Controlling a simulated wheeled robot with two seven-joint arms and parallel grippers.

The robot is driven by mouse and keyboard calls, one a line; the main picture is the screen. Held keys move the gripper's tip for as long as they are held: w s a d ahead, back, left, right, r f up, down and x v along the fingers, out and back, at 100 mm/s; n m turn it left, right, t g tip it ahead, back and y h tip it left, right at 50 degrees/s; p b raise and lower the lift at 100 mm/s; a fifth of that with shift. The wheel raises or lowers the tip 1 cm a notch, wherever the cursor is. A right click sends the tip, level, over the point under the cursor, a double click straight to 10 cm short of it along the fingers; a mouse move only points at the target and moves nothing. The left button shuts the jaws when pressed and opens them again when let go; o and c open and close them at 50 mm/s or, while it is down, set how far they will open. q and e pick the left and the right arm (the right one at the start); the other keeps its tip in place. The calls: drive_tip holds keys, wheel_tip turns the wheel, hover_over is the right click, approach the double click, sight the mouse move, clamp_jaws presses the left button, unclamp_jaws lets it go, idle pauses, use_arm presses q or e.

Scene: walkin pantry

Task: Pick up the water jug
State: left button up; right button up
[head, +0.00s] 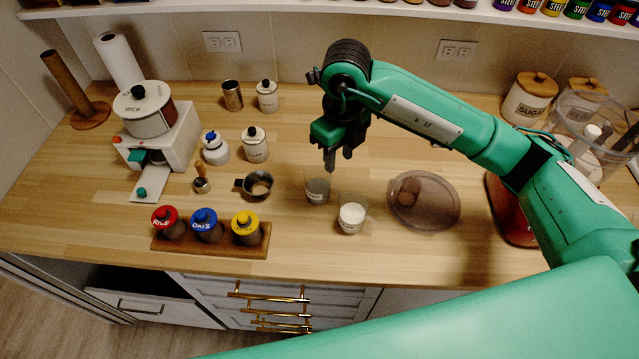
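A white jug with a blue cap (215,147) stands upright on the wooden counter, left of centre; I cannot read a label on it. It is the thing most like a water jug here. My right gripper (338,160) points down above the counter, well to the right of this jug. Its two fingers are a little apart with nothing between them. A clear labelled container (317,192) stands just below the fingertips in the picture, and I see no contact with it. My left gripper is not in view.
A container of white contents (352,216) and a round clear lid (424,200) lie near the gripper.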

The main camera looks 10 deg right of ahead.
sight(340, 195)
wheel_tip(340, 195, down, 8)
drive_tip(key=shift+s+d+f+p, duration=0.1)
drive_tip(key=shift+f+p, duration=0.05)
drive_tip(key=shift+p, duration=1)
drive_tip(key=shift+s+f+p, duration=0.1)
drive_tip(key=shift+f+p, duration=0.1)
drive_tip(key=shift+p, duration=0.1)
drive_tip(key=f, duration=0.1)
drive_tip(key=f+p, duration=0.2)
drive_tip(key=f, duration=0.1)
drive_tip(key=shift+s+d+f, duration=0.1)
drive_tip(key=shift+s+d, duration=0.15)
drive_tip(key=shift+s, duration=0.05)
drive_tip(key=shift+w+f, duration=0.1)
drive_tip(key=shift+f, duration=0.2)
clamp_jaws()
